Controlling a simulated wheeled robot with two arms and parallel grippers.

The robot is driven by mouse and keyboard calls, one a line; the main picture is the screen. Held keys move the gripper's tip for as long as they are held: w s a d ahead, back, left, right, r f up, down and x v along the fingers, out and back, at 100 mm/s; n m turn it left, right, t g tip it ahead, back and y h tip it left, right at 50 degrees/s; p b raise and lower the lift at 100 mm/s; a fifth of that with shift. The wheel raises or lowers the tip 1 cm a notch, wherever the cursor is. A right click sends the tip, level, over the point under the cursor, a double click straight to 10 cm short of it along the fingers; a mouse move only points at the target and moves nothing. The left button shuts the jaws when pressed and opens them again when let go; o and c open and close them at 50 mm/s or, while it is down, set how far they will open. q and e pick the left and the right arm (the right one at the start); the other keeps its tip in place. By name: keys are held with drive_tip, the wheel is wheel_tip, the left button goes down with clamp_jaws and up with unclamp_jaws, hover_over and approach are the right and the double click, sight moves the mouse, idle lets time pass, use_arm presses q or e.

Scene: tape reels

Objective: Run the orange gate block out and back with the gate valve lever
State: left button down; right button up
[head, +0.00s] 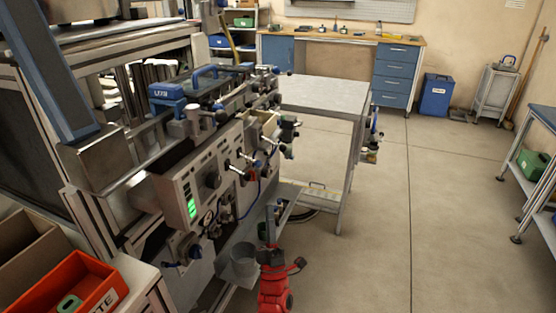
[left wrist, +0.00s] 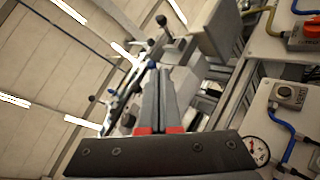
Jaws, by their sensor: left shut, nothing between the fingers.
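My left gripper (head: 270,212) is at the lower middle of the head view, in front of the machine's lower side. Its two grey fingers are together and empty in the left wrist view (left wrist: 166,70). Several levers with ball ends stick out of the machine. One dark-knobbed lever (head: 288,124) shows in the head view, and another (left wrist: 160,22) shows beyond the fingertips in the left wrist view. I cannot tell which is the gate valve lever. An orange-red part (left wrist: 304,40) is on a panel in the left wrist view; I cannot tell whether it is the gate block. My right gripper is out of view.
The machine's control panel (head: 190,190) has green lights. A grey bucket (head: 244,268) is close left of my left gripper. A metal table (head: 318,95) stands behind. An orange bin (head: 75,285) is at bottom left. The floor (head: 370,240) to the right is clear.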

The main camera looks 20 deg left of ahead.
use_arm(q)
drive_tip(key=shift+w+n+g, duration=0.3)
drive_tip(key=shift+w+n, duration=0.1)
drive_tip(key=shift+w, duration=0.3)
drive_tip(key=shift+r, duration=0.1)
approach(275, 144)
drive_tip(key=a+r, duration=0.2)
drive_tip(key=a, duration=0.1)
drive_tip(key=shift+w+d+r, duration=0.35)
drive_tip(key=shift+w+d, duration=0.15)
drive_tip(key=shift+w, duration=0.25)
drive_tip(key=shift+w+d+r, duration=0.35)
drive_tip(key=shift+w+d, duration=0.15)
drive_tip(key=shift+w, duration=0.25)
drive_tip(key=shift+r+n+y, duration=0.2)
drive_tip(key=shift+n+y, duration=0.1)
drive_tip(key=shift+d+r+n+g+y+p, duration=0.15)
drive_tip(key=shift+n+g+y+p, duration=0.25)
drive_tip(key=shift+n, duration=0.2)
